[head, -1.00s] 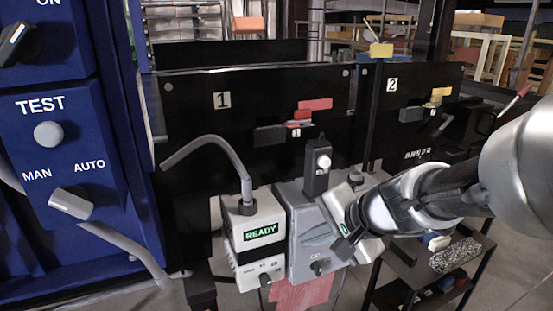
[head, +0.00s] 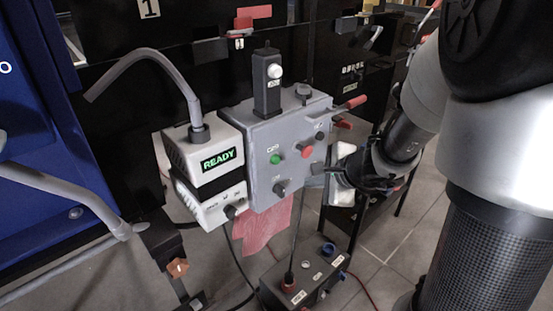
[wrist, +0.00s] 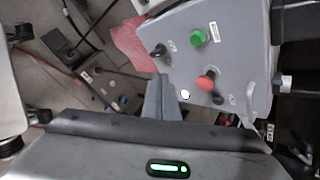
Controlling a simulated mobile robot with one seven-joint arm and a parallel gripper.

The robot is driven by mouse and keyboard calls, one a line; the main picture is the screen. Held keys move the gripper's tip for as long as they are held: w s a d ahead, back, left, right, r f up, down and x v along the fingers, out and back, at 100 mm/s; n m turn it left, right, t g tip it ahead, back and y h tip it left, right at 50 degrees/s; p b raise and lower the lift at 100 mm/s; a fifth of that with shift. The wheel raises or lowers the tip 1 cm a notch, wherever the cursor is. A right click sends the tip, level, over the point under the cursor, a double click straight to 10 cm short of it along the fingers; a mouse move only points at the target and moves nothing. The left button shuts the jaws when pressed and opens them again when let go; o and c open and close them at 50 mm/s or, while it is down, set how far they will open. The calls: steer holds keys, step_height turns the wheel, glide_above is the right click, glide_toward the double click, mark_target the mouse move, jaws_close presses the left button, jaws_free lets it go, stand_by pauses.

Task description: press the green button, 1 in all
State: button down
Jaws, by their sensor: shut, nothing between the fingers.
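The green button (head: 275,159) is on the left of the front panel of a grey control box (head: 262,140). A red button (head: 306,151) is to its right. My gripper (head: 314,174) is shut and empty at the panel's lower right, below the red button and apart from the green one. In the wrist view, the shut fingers (wrist: 163,92) point toward the panel's edge, with the green button (wrist: 198,36) up and to the right of the tips and the red button (wrist: 207,82) closer. I cannot tell whether the fingertips touch the panel.
A white unit (head: 205,165) showing READY stands left of the box, with a bent grey tube (head: 150,58) above. Black knobs (head: 279,189) also stick out of the panel. A red cloth (head: 266,224) hangs below. A dark box (head: 304,277) with cables is on the floor.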

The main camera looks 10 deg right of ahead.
mark_target(276, 160)
steer(key=shift+w+a, duration=0.1)
steer(key=w+a+p, duration=0.1)
steer(key=w+a, duration=0.3)
steer(key=w, duration=0.3)
steer(key=shift+a, duration=0.4)
steer(key=shift+w, duration=0.15)
stand_by(1.8)
steer(key=shift+w+a, duration=0.2)
steer(key=shift+w, duration=0.1)
steer(key=shift+w+a, duration=0.35)
steer(key=shift+w, duration=0.05)
stand_by(0.9)
steer(key=shift+s+d, duration=0.1)
steer(key=shift+s+d+b, duration=0.4)
steer(key=shift+s, duration=0.3)
